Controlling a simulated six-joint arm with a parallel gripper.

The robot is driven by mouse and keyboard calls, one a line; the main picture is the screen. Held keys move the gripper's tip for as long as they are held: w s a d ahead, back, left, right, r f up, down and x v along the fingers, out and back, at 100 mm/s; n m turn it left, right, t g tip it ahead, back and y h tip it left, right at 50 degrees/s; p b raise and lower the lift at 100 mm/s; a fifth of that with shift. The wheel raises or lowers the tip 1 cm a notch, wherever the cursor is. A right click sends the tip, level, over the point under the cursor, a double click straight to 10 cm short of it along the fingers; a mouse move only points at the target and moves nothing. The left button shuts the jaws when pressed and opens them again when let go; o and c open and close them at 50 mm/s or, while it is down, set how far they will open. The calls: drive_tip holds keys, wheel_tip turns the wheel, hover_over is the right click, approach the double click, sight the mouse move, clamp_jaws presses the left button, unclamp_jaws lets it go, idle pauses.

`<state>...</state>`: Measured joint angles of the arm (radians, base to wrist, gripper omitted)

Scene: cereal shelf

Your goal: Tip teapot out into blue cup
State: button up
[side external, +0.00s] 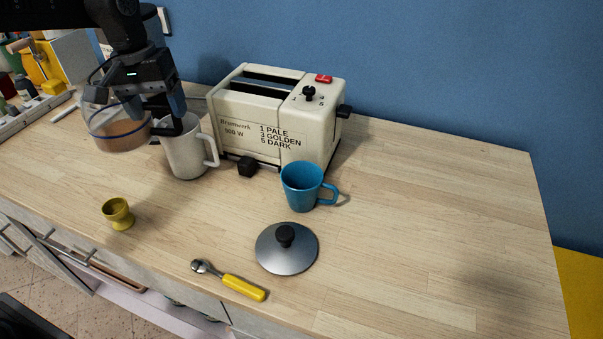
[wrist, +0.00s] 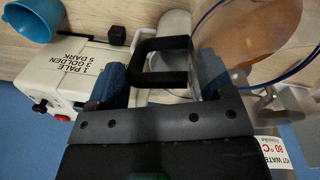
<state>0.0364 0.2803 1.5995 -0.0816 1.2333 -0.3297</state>
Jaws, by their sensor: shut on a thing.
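The teapot (side external: 121,130) is a clear glass vessel with a blue line around it and brownish contents. It is at the left of the side view, apparently held above the counter, and at the upper right of the wrist view (wrist: 258,40). My gripper (side external: 165,104) is shut on its black handle, which shows between the fingers in the wrist view (wrist: 165,62). The blue cup (side external: 301,187) stands upright in front of the toaster, well to the right of the teapot. It is at the top left of the wrist view (wrist: 32,18).
The cream toaster (side external: 265,120) is behind the blue cup. A grey lid (side external: 286,252), a yellow-handled scoop (side external: 240,286) and a yellow egg cup (side external: 118,213) are in front. The counter's right side is clear.

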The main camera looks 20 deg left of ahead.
drive_tip(key=d+f+m, duration=0.1)
drive_tip(key=d+m, duration=0.6)
drive_tip(key=d, duration=1.7)
drive_tip(key=s+d+f+m, duration=0.2)
drive_tip(key=s+d, duration=0.4)
drive_tip(key=d, duration=0.3)
drive_tip(key=s+d+f+m+g, duration=0.1)
drive_tip(key=s+d+m, duration=0.2)
drive_tip(key=s+d, duration=0.3)
drive_tip(key=d, duration=0.4)
drive_tip(key=shift+s+f+m+g, duration=0.25)
drive_tip(key=shift+f+m+g, duration=0.05)
drive_tip(key=shift+f, duration=0.1)
drive_tip(key=w+a+r+g+h, duration=0.5)
drive_tip(key=r, duration=0.2)
drive_tip(key=w+a+r+g+h, duration=0.5)
drive_tip(key=a+r, duration=0.1)
drive_tip(key=r, duration=0.2)
drive_tip(key=shift+w+r+h, duration=0.3)
drive_tip(key=shift+w, duration=0.1)
